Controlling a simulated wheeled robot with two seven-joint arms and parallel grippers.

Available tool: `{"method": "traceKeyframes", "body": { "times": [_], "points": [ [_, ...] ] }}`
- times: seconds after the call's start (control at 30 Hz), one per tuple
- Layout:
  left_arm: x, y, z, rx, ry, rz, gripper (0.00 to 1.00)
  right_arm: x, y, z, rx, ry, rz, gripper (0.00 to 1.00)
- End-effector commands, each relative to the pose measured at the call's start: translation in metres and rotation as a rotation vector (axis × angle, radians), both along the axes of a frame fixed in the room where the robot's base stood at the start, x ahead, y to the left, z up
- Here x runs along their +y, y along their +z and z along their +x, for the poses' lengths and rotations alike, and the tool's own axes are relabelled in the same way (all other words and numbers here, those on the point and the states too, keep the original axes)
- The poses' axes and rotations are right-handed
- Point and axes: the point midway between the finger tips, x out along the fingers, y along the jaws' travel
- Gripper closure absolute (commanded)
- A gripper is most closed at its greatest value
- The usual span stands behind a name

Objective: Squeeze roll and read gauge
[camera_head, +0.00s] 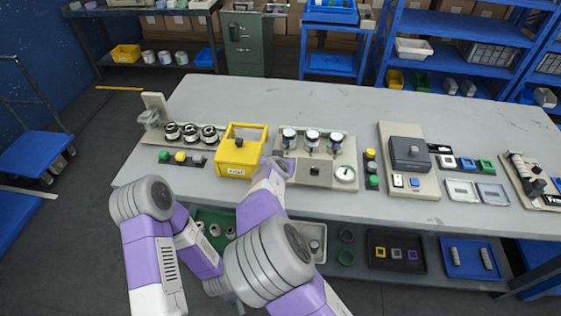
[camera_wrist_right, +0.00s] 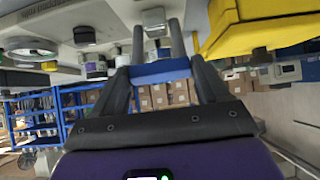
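On the table, a beige roll unit (camera_head: 324,157) holds three dark-and-white rolls (camera_head: 312,140) in a row. Below them, its front panel carries a dark knob (camera_head: 314,171) and a round white gauge (camera_head: 344,174); the gauge's reading is too small to make out. My right gripper (camera_head: 283,163) is at the left end of this unit, beside the yellow box. In the right wrist view, its two fingers (camera_wrist_right: 158,38) stand apart with nothing held between them. My left arm is folded low at the left, and its gripper does not show.
The yellow box (camera_head: 238,168) stands just left of my right gripper and shows in the right wrist view (camera_wrist_right: 262,22). Another roll stand (camera_head: 190,136) is farther left. A dark-topped device (camera_head: 408,152) and small trays (camera_head: 461,190) are to the right. The back of the table is clear.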

Motion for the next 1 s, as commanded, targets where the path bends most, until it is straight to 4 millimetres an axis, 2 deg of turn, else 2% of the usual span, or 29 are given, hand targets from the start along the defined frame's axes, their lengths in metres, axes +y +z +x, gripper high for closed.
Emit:
{"method": "traceKeyframes", "body": {
  "times": [0.03,0.13,0.47,0.8,1.0],
  "points": [
    [0.000,0.000,0.000,0.000,0.000,0.000,1.00,0.000,-0.001,0.000,0.001,0.000,0.000,0.17],
    [0.000,0.000,0.000,0.000,0.000,0.000,1.00,0.000,-0.001,0.000,0.001,0.000,0.000,0.02],
    [0.000,0.000,0.000,0.000,0.000,0.000,1.00,0.000,0.001,-0.003,0.002,-0.001,0.000,0.02],
    [0.000,0.009,0.000,0.000,0.000,0.000,1.00,0.004,0.035,-0.043,0.002,0.001,0.000,0.02],
    [0.000,0.011,0.000,0.000,0.000,0.000,1.00,0.005,0.046,-0.057,0.001,0.000,0.000,0.02]
  ]
}}
